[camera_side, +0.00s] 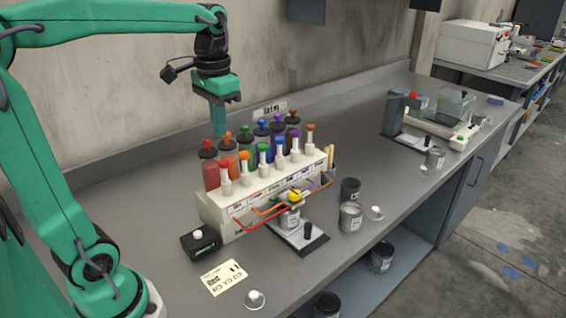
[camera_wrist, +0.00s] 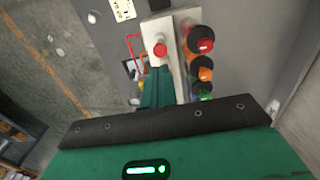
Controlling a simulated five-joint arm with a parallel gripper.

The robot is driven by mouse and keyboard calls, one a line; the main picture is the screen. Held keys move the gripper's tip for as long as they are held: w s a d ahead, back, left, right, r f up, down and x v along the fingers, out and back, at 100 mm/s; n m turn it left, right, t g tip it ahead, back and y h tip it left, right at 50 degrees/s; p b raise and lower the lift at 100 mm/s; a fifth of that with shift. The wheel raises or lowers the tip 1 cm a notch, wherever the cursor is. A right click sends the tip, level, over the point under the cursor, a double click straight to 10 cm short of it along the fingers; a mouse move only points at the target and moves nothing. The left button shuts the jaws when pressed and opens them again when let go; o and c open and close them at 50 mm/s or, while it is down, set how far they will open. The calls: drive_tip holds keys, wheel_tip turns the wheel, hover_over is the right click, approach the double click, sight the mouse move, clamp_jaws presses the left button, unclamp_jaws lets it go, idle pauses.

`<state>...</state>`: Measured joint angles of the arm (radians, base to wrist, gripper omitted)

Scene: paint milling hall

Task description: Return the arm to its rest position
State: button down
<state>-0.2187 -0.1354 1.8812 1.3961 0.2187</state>
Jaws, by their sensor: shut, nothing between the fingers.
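My green arm reaches in from the left in the side view and bends down at the wrist. My gripper (camera_side: 218,128) points down with its fingers shut and nothing held. It hangs above the back row of the paint dispenser (camera_side: 212,212), near the dark-capped colour bottles. In the wrist view my gripper (camera_wrist: 155,88) shows as green fingers together, with the dispenser (camera_wrist: 165,25) beyond them. Whether the fingertips clear the bottle tops by much is hard to tell.
Red (camera_side: 210,172) and orange (camera_side: 228,158) bottles stand close below my gripper. A small black box (camera_side: 200,243), a label card (camera_side: 224,278) and metal cans (camera_side: 350,216) are in front. A bench device (camera_side: 440,115) stands at the right. The wall is behind.

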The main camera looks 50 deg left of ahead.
idle(0.3)
drive_tip(key=shift+s+d, duration=0.4)
drive_tip(key=shift+s, duration=0.05)
drive_tip(key=s+d+f+t, duration=0.5)
drive_tip(key=s+d, duration=0.1)
drive_tip(key=s, duration=0.2)
drive_tip(key=shift+t, duration=0.3)
drive_tip(key=c, duration=2.1)
unclamp_jaws()
drive_tip(key=shift+s+d, duration=0.1)
